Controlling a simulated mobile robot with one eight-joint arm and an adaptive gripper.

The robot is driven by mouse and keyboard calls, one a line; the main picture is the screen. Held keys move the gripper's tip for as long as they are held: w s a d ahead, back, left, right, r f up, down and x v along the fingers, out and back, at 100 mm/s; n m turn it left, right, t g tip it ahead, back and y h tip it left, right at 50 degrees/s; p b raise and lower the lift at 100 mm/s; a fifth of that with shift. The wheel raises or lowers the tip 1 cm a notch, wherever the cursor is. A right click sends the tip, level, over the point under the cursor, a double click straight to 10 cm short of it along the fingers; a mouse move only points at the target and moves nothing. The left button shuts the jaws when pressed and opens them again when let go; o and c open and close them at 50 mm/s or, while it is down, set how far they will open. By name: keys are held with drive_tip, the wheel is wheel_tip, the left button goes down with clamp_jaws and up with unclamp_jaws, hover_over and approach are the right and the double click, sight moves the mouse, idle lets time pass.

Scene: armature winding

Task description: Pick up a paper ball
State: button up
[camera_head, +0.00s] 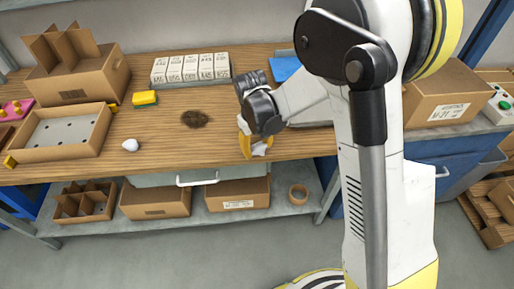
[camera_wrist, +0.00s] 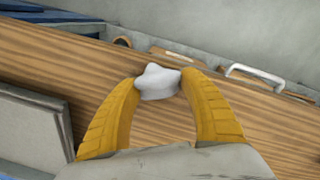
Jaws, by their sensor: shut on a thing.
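A white paper ball (camera_wrist: 157,82) is between the yellow fingertips of my gripper (camera_wrist: 158,84) in the wrist view, touching both. In the head view my gripper (camera_head: 256,147) is over the front edge area of the wooden bench (camera_head: 165,150), and only a little white shows at its fingers. Whether the ball touches the bench is hard to tell. A second white paper ball (camera_head: 131,145) lies on the bench to the left, apart from my gripper.
A dark brown stain (camera_head: 193,119) and a yellow-green sponge (camera_head: 145,98) are on the bench. A tray with holes (camera_head: 62,130) and a divided box (camera_head: 85,85) stand left. A row of white boxes (camera_head: 190,70) stands behind. A drawer handle (camera_head: 198,179) sticks out in front.

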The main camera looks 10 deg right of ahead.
sight(255, 147)
drive_tip(key=o, duration=1.2)
drive_tip(key=shift+w, duration=0.1)
wheel_tip(255, 147, up, 12)
drive_tip(key=shift+s+a, duration=0.2)
drive_tip(key=shift+a, duration=0.2)
drive_tip(key=shift+o, duration=0.3)
